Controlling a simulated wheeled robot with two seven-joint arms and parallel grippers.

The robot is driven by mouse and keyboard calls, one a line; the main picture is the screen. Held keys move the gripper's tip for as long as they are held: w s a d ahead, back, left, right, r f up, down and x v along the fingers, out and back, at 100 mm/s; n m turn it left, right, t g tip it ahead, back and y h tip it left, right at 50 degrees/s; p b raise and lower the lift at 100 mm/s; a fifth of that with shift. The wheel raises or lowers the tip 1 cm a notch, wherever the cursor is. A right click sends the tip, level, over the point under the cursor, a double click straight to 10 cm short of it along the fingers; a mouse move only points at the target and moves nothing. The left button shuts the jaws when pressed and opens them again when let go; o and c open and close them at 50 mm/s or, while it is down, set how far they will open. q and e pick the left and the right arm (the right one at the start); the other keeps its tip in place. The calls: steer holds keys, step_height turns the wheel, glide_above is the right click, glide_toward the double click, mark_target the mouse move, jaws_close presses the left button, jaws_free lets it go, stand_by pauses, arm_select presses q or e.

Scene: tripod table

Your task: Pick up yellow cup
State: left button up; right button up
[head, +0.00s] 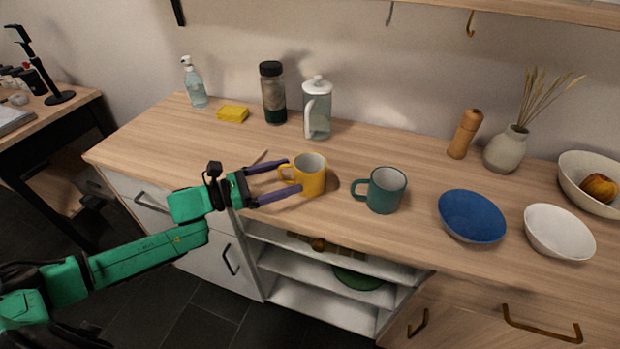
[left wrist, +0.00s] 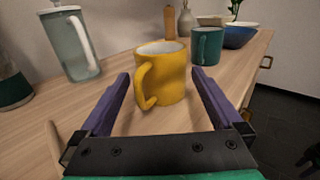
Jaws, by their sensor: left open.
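The yellow cup (head: 312,176) stands upright on the wooden counter, its handle to the left, toward my left gripper. My left gripper (head: 294,176) is open, with its purple fingers on either side of the cup's handle. In the left wrist view the yellow cup (left wrist: 165,76) stands ahead between the fingertips of the left gripper (left wrist: 160,77), its handle facing the camera side. I cannot tell whether a finger touches the cup.
A green cup (head: 386,190) stands right of the yellow cup. A blue bowl (head: 471,217) and white bowl (head: 558,232) are farther right. A glass pitcher (head: 317,112), dark-lidded jar (head: 273,95) and yellow sponge (head: 233,114) stand behind.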

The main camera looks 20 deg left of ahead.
mark_target(295, 172)
arm_select(q)
steer(key=shift+w+d+r, duration=0.15)
steer(key=shift+w+d, duration=0.15)
steer(key=shift+d, duration=0.05)
steer(key=shift+w+d+r, duration=0.1)
steer(key=shift+w+d, duration=0.05)
steer(key=shift+d, duration=0.05)
steer(key=p+x, duration=0.2)
steer(key=x, duration=0.2)
steer(key=shift+d+r, duration=0.1)
steer(key=shift+r, duration=0.05)
steer(key=shift+w+d, duration=0.2)
steer(key=shift+d, duration=0.05)
arm_select(e)
steer(key=shift+w+d+r, duration=0.15)
steer(key=shift+w+r, duration=0.1)
steer(key=shift+r, duration=0.3)
steer(key=shift+w+d+r, duration=0.15)
steer(key=shift+w+r, duration=0.05)
steer(key=shift+r, duration=0.35)
arm_select(q)
steer(key=c, duration=1.3)
arm_select(e)
steer(key=shift+s+a, duration=0.1)
steer(key=shift+a, duration=0.25)
arm_select(q)
steer(key=shift+a, duration=0.1)
